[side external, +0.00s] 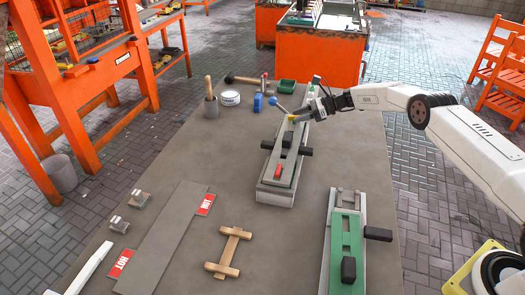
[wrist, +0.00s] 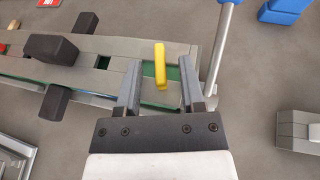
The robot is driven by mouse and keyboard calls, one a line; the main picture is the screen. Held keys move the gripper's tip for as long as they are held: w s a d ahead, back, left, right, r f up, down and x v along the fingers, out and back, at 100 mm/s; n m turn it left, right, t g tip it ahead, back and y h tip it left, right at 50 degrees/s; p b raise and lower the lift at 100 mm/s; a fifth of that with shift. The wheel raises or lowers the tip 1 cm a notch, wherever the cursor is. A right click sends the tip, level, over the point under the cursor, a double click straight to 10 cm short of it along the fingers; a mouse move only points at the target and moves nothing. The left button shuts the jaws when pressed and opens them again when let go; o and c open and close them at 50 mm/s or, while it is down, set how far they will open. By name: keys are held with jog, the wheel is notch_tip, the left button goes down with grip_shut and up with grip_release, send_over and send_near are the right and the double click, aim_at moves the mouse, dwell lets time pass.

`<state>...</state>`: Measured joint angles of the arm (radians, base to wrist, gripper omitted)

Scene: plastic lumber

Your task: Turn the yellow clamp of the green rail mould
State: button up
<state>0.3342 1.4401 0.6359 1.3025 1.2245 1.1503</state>
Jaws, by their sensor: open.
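The mould (side external: 262,190) is a long grey body with green strips and black side handles, at mid-table in the side view. In the wrist view its grey top (wrist: 105,58) runs in from the left, with green inside near its end. The yellow clamp (wrist: 160,66) is a small upright bar on that end; it shows as a small yellow spot in the side view (side external: 292,117). My gripper (wrist: 159,78) is open over this end, one finger on each side of the clamp, with visible gaps. In the side view my gripper (side external: 318,107) partly hides the far end.
A metal rod (wrist: 221,45) stands close beside the right finger. A second green mould (side external: 346,235) lies front right. Blue objects (side external: 258,103), a white tub (side external: 230,98) and a green box (side external: 287,86) stand behind. A wooden piece (side external: 229,252) lies in front.

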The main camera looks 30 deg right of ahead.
jog(key=v, duration=0.8)
dwell(0.4)
